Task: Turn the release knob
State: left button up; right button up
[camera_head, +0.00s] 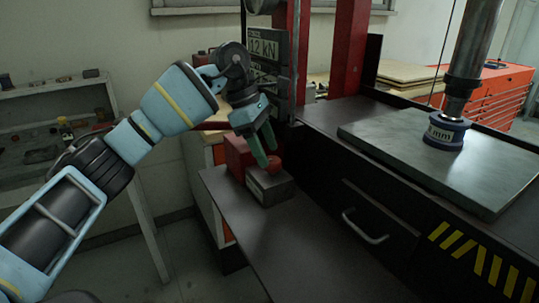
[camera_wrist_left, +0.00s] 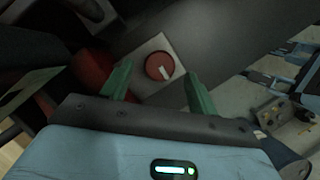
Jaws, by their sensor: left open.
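The release knob is a round red dial with a white pointer mark. In the left wrist view the knob (camera_wrist_left: 159,66) sits on a pale plate (camera_wrist_left: 140,78) between my two green fingertips, with the pointer toward the lower right. In the head view the red knob (camera_head: 274,162) shows partly, on top of a small grey box (camera_head: 270,187). My left gripper (camera_head: 265,149) is open and points down at the knob from just above. It also shows in the left wrist view (camera_wrist_left: 158,88), its fingers apart on either side of the knob. I cannot tell whether they touch it. My right gripper is not in view.
A red block (camera_head: 238,157) stands directly behind the box. A dark shelf (camera_head: 285,235) extends in front. To the right is the press bench with a grey plate (camera_head: 430,165), a metal ram (camera_head: 468,70) and a drawer handle (camera_head: 364,228). Red uprights (camera_head: 348,45) rise behind.

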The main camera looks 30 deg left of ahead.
pick_arm(q)
jog(key=shift+x, duration=1.15)
